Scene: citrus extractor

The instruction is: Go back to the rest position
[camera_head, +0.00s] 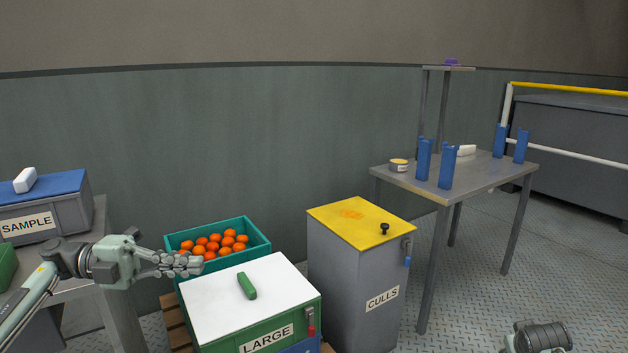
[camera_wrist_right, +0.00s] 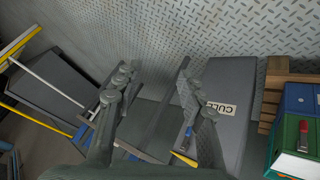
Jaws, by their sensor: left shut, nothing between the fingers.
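My left gripper (camera_head: 188,264) is shut and empty. In the head view it reaches in from the left, in front of the teal crate of oranges and near the left edge of the white-topped box marked LARGE (camera_head: 250,286). My right gripper (camera_wrist_right: 155,75) shows in the right wrist view with its two fingers apart and nothing between them, above the patterned metal floor. In the head view only a dark part of my right arm shows at the bottom right.
A teal crate (camera_head: 218,258) holds several oranges. A grey CULLS bin (camera_head: 363,290) has a yellow lid. A grey table (camera_head: 470,180) carries blue posts. A SAMPLE box (camera_head: 45,222) stands far left. A green object (camera_head: 247,286) lies on the LARGE box.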

